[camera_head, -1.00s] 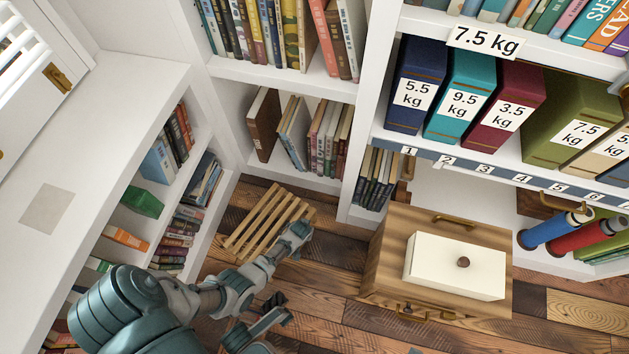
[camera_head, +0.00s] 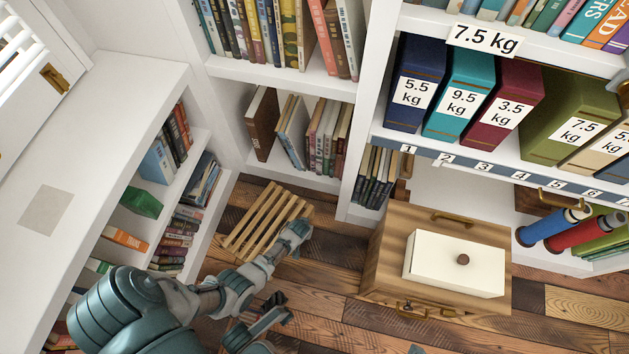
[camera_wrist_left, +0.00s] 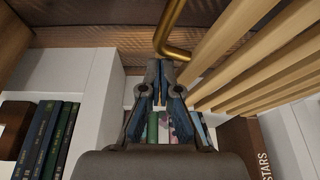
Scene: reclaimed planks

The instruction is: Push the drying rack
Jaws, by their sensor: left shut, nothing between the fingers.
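The drying rack (camera_head: 267,217) is a slatted wooden frame on the plank floor, near the back shelf in the head view. My left arm reaches in from the lower left and covers its lower right side. In the left wrist view the rack's slats (camera_wrist_left: 255,50) are large and close, to the right of my left gripper (camera_wrist_left: 161,66). The gripper's fingers are together and empty. A bent brass bar (camera_wrist_left: 170,35) is just ahead of the fingertips; I cannot tell whether they touch.
A wooden chest (camera_head: 385,250) with a cream lidded box (camera_head: 440,262) on it stands right of the rack. Bookshelves (camera_head: 275,75) close off the back, and a low bookcase (camera_head: 115,120) the left. Bare plank floor lies between rack and chest.

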